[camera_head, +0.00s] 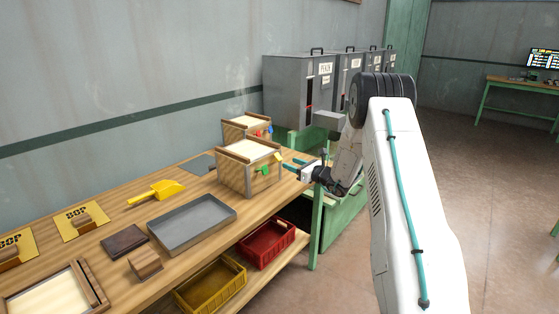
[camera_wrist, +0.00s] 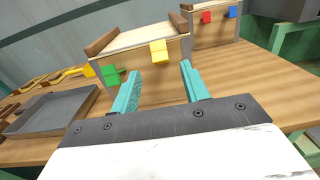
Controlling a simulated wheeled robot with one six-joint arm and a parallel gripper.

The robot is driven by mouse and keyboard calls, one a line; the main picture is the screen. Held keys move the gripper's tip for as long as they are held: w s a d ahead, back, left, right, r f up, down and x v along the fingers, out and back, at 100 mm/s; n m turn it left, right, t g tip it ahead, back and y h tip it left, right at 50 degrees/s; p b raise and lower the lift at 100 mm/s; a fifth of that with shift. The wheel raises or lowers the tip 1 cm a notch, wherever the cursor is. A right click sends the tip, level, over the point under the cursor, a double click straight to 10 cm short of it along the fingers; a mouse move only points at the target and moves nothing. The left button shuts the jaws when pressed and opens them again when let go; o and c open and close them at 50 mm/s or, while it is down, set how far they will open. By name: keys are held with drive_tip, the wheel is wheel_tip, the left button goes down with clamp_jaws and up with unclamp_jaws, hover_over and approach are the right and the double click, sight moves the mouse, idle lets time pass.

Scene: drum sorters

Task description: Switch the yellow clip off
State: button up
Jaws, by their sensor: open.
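A yellow clip (camera_wrist: 159,51) sits on the front face of the nearer wooden box (camera_wrist: 150,76), near its top edge. It also shows in the head view (camera_head: 278,157) at the box's right side. A green clip (camera_wrist: 110,75) is on the same box, to the left of the yellow one and lower. My gripper (camera_wrist: 158,82) is open, its two teal fingers pointing at the box face below the yellow clip. The yellow clip lies between the finger lines, ahead of the tips. Nothing is between the fingers. In the head view my gripper (camera_head: 291,169) is just right of the box.
A second wooden box (camera_head: 245,127) behind carries a red clip (camera_wrist: 206,17) and a blue clip (camera_wrist: 232,12). A grey tray (camera_head: 192,224) and a yellow scoop (camera_head: 157,193) lie on the wooden bench. Grey cabinets (camera_head: 297,88) stand behind. Red and yellow bins are below.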

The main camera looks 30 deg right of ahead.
sight(281, 159)
drive_tip(key=x, duration=0.7)
drive_tip(key=shift+w+f, duration=0.1)
drive_tip(key=shift+w, duration=0.1)
drive_tip(key=c, duration=1)
